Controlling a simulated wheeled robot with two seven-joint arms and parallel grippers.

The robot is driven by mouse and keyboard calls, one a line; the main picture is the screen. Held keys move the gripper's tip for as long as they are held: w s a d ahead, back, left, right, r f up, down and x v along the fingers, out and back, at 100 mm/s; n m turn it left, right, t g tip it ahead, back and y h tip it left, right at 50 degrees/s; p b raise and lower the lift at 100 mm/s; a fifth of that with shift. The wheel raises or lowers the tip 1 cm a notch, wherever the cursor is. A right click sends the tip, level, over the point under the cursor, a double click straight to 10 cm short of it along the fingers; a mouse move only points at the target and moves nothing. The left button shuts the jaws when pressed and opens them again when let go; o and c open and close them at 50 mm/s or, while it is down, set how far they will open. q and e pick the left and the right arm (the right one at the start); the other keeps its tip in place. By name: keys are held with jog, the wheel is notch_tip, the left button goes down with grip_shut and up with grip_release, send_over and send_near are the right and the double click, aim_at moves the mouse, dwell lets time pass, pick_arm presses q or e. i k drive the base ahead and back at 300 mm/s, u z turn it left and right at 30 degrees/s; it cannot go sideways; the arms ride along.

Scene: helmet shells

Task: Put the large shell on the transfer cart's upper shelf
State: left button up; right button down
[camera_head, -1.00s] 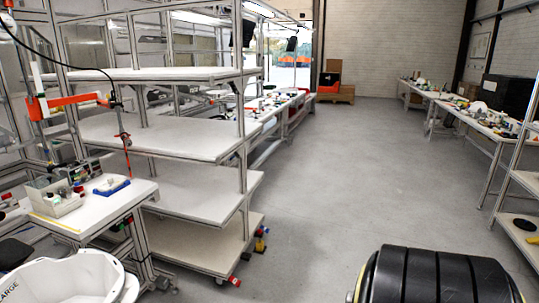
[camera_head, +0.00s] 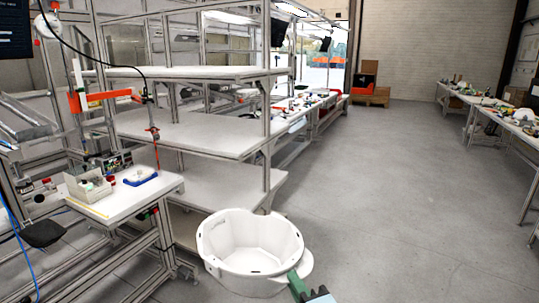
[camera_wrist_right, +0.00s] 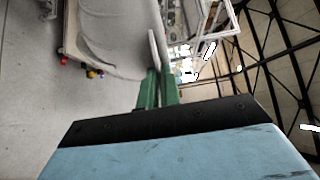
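The large shell (camera_head: 228,262) is a white, open, tub-like piece at the lower middle of the head view, opening upward. It appears off the floor, in front of the lower shelves. My right gripper (camera_head: 298,286) has green fingers at the shell's near right rim. In the right wrist view the fingers (camera_wrist_right: 157,88) are closed around a thin white edge of the shell (camera_wrist_right: 112,30). A multi-level shelf unit, probably the transfer cart, stands behind the shell; its upper shelf (camera_head: 185,73) is white and looks empty. My left gripper is not in view.
A workbench (camera_head: 120,205) with a bin and a blue-based part stands left of the shelves. The shelf unit's front upright (camera_head: 267,110) is near the shell. Grey floor (camera_head: 390,200) is clear to the right. Long cluttered tables (camera_head: 500,110) line the right wall.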

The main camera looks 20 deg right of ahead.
aim_at(235, 133)
jog(key=z, duration=0.45)
jog(key=i, duration=1.4)
jog(key=u, duration=0.15)
